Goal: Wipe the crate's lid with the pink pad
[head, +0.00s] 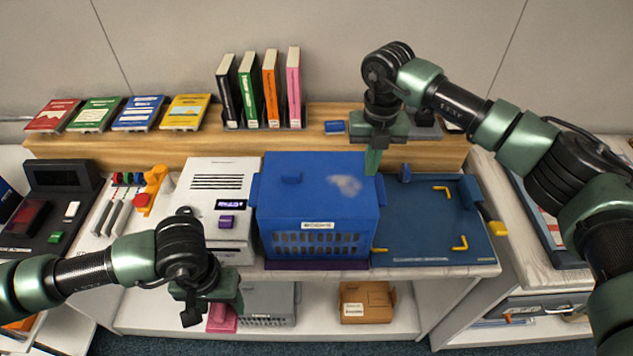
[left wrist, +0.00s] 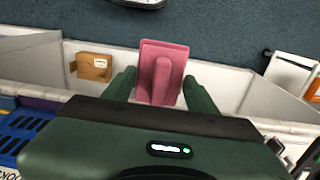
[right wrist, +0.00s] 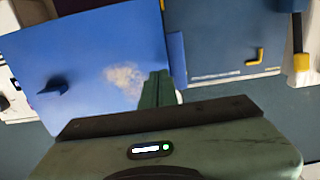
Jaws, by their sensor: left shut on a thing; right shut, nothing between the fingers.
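The blue crate (head: 318,225) stands on the counter with its blue lid (head: 305,200) closed and a small knob near its left. A pale smudge (head: 345,185) lies on the lid's right part; it also shows in the right wrist view (right wrist: 126,78). My left gripper (head: 218,306) is shut on the pink pad (head: 222,320), low in front of the counter and left of the crate. The pad's ridge sits between its fingers in the left wrist view (left wrist: 160,70). My right gripper (head: 373,163) is shut and empty by the lid's right edge; contact is unclear.
A dark blue tray (head: 425,225) with yellow corner marks lies right of the crate. A white machine (head: 212,195) stands close on its left. Books (head: 270,90) stand on the wooden ledge behind. A grey crate (head: 270,303) and an orange box (head: 366,300) sit on the lower shelf.

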